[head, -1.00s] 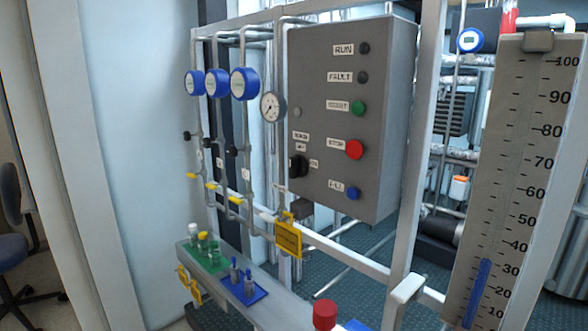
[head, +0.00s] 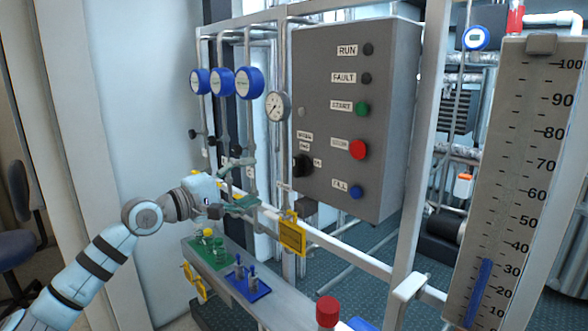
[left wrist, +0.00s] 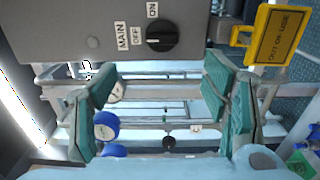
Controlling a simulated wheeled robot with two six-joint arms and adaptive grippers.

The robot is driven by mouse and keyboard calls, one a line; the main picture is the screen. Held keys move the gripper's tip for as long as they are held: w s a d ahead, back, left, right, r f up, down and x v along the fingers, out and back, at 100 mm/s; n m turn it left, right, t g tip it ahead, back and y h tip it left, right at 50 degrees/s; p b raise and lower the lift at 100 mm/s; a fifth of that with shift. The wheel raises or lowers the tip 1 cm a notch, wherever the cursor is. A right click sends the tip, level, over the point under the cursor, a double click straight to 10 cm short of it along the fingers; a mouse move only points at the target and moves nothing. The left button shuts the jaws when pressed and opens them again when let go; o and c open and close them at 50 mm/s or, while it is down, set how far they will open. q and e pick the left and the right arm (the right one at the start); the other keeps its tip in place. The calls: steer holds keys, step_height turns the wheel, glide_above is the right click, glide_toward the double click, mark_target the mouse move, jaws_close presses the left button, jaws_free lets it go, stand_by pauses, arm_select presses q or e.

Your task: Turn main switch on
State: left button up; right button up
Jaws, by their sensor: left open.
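The main switch is a black rotary knob (head: 302,166) low on the left of the grey control box (head: 345,110). In the left wrist view the knob (left wrist: 162,35) is near the top, with labels MAIN, OFF and ON beside it. Its grip bar lies level there, in line with the OFF label. My left gripper (head: 243,184) is open and empty, to the left of the box and a little lower than the knob. In the left wrist view its green-padded fingers (left wrist: 158,88) are spread below the knob, apart from it. My right gripper is not in view.
A yellow OUT OF USE tag (head: 291,235) hangs below the box, near the gripper; it also shows in the left wrist view (left wrist: 275,38). Blue gauges (head: 222,82) and thin pipes stand behind the gripper. A shelf below holds green and blue trays (head: 262,290).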

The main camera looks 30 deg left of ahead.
arm_select(q)
steer(key=p, duration=0.2)
glide_toward(294, 168)
steer(key=p+x, duration=0.1)
steer(key=x, duration=0.8)
steer(key=shift+d, duration=0.15)
steer(key=shift+w, duration=0.35)
steer(key=c, duration=1.2)
